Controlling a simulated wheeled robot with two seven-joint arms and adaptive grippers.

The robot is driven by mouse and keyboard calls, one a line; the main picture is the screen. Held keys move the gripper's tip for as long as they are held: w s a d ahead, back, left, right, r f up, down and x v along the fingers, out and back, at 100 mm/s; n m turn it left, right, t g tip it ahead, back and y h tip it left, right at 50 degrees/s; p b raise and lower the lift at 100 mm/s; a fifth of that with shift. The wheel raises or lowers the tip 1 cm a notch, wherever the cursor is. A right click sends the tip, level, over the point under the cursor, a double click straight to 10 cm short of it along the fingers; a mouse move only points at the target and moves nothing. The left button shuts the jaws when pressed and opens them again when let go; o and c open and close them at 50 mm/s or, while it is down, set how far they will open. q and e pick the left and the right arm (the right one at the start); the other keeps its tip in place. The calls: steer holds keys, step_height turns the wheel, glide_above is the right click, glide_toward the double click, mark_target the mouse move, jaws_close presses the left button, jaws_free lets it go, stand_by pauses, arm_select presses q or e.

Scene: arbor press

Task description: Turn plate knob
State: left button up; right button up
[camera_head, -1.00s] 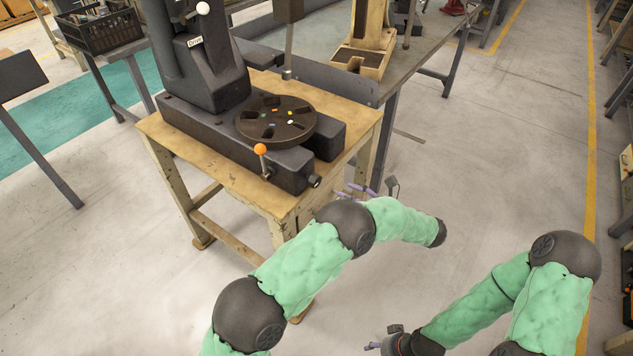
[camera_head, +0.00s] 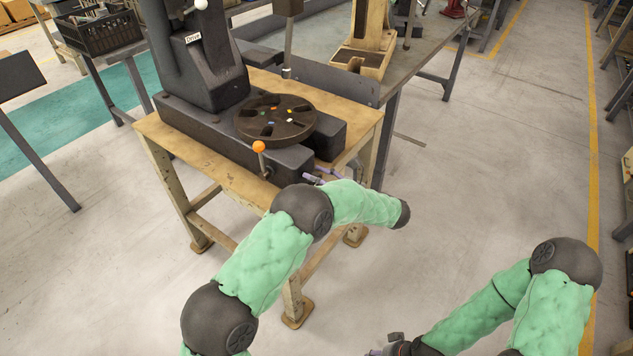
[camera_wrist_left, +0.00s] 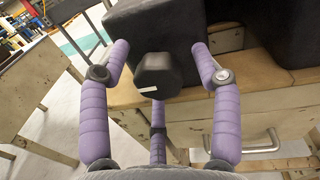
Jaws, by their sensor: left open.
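The plate knob (camera_wrist_left: 155,77), dark and faceted with a white mark, sticks out of the front of the press base in the left wrist view. My left gripper (camera_wrist_left: 159,52) is open, with purple fingers to the left and right of the knob and a third below it. I cannot tell whether any finger touches it. In the head view my left gripper (camera_head: 318,177) is at the front right corner of the press base (camera_head: 280,165), and the arm and fingers hide the knob. The round slotted plate (camera_head: 275,120) lies on the base. My right gripper (camera_head: 378,352) is barely in view at the bottom edge.
An orange ball-topped lever (camera_head: 259,147) stands left of my left gripper. The press stands on a wooden-topped table (camera_head: 190,152); a drawer handle (camera_wrist_left: 255,147) is on its front. The floor (camera_head: 480,180) to the right is clear.

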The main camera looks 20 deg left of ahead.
arm_select(q)
steer(key=c, duration=1.2)
steer(key=shift+o, duration=0.2)
steer(key=shift+n, duration=0.3)
